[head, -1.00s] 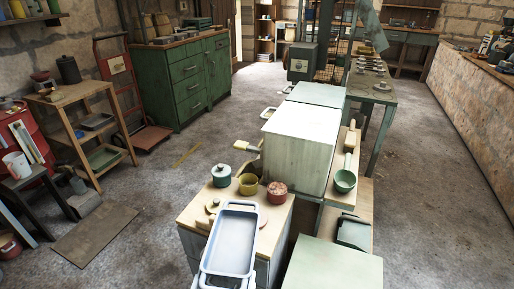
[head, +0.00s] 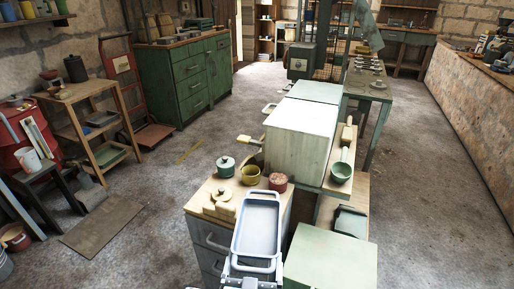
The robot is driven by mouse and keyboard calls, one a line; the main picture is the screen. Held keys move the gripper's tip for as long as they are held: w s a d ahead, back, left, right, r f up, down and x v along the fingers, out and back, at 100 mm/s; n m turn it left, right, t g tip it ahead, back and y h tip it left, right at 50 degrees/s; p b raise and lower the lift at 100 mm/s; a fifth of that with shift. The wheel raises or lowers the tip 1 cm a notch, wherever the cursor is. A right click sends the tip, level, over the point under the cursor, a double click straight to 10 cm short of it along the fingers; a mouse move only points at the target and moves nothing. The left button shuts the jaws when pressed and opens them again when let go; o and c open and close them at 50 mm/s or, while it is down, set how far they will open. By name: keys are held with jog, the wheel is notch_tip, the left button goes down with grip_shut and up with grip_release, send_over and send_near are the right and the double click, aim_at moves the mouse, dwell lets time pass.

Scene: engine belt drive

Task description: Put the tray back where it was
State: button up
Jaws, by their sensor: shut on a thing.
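The tray (head: 257,222) is a pale blue-grey, shallow rectangular pan with a loop handle at its far and near ends. It appears empty. My gripper (head: 249,280), partly in view at the bottom edge, is shut on the tray's near handle. The tray's far part lies over the right side of a wood-topped drawer cabinet (head: 202,206), and its near part reaches past the front edge. I cannot tell whether it touches the top.
A large pale box (head: 301,142) stands behind. A green-topped unit (head: 330,262) is close right.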

jog(key=w+d+r+p, duration=0.1)
jog(key=w+d+p, duration=0.1)
jog(key=d, duration=0.9)
jog(key=w+d+r+y+p, duration=0.1)
jog(key=w+d+r+p, duration=0.1)
jog(key=d, duration=0.9)
jog(key=w+d+r+n+y+p, duration=0.1)
jog(key=w+d+r+p, duration=0.1)
jog(key=d, duration=0.9)
jog(key=shift+w+d, duration=0.15)
jog(key=shift+w, duration=0.35)
jog(key=shift+r, duration=0.1)
